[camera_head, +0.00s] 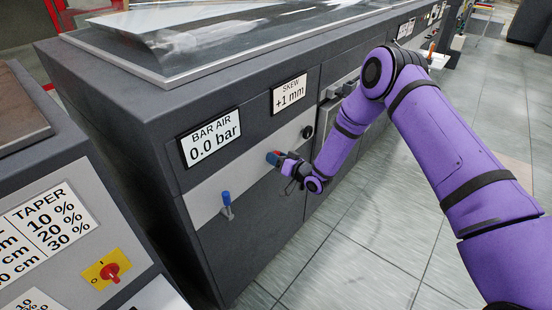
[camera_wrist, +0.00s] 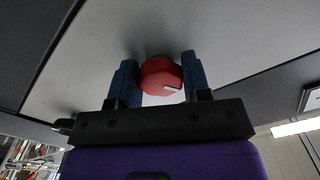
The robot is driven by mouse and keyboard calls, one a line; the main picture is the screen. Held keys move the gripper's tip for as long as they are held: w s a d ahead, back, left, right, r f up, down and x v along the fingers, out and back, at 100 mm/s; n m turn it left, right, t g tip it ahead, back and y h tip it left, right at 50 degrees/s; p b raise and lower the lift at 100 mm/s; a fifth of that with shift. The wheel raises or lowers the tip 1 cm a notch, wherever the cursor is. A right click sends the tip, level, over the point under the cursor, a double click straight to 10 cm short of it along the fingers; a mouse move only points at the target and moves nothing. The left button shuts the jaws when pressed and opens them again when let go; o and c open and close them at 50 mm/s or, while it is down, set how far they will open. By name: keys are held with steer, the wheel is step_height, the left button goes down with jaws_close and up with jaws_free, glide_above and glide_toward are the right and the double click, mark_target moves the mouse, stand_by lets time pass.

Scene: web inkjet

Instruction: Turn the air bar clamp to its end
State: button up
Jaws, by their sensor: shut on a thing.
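The air bar clamp shows as a red knob (camera_wrist: 160,76) with a small white mark, on the light panel strip. In the wrist view it sits between the two blue fingers of my gripper (camera_wrist: 157,80), which is shut on it. In the head view the gripper (camera_head: 287,164) is at the panel, below the SKEW display, with a little red and blue showing at its tip. The knob is mostly hidden there.
The BAR AIR display (camera_head: 211,137) reads 0.0 bar and the SKEW display (camera_head: 290,94) reads +1 mm. A blue-handled lever (camera_head: 226,202) stands left of my gripper, and a black knob (camera_head: 307,132) is to its upper right. A red switch on a yellow plate (camera_head: 107,271) is on the nearer cabinet. Floor at right is clear.

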steer(key=n, duration=1.2)
steer(key=shift+w+d, duration=0.1)
steer(key=shift+w, duration=0.05)
steer(key=n, duration=0.3)
steer(key=shift+n, duration=0.3)
steer(key=n, duration=0.3)
steer(key=shift+n, duration=0.3)
steer(key=n, duration=0.3)
steer(key=shift+r+n, duration=0.1)
steer(key=shift+n, duration=0.2)
steer(key=n, duration=0.3)
steer(key=shift+n, duration=2.2)
